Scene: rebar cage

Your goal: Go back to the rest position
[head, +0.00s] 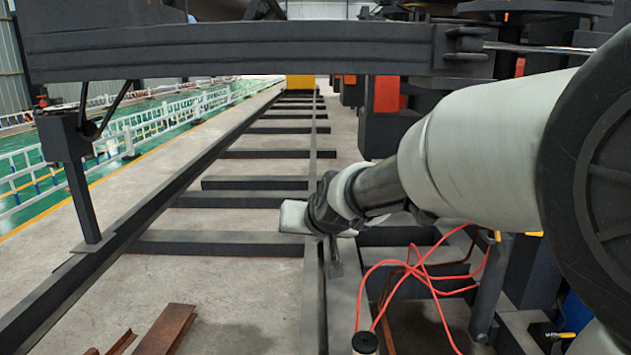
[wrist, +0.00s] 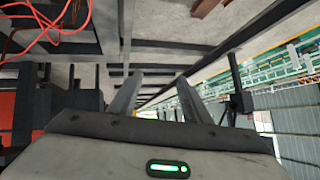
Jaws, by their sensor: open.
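My arm reaches in from the right in the head view, and its far end with my gripper (head: 297,217) hangs over the dark steel frame on the floor. Its fingers cannot be made out there. In the wrist view my gripper (wrist: 159,77) shows two dark fingers standing apart with nothing between them, so it is open and empty. A green light glows on its housing. No rest position is marked in either view.
A dark beam (head: 230,52) crosses the top of the head view. Red cables (head: 415,268) lie at lower right, and also show in the wrist view (wrist: 45,28). Rusty steel pieces (head: 167,330) lie at lower left. White railings (head: 150,130) edge a green floor.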

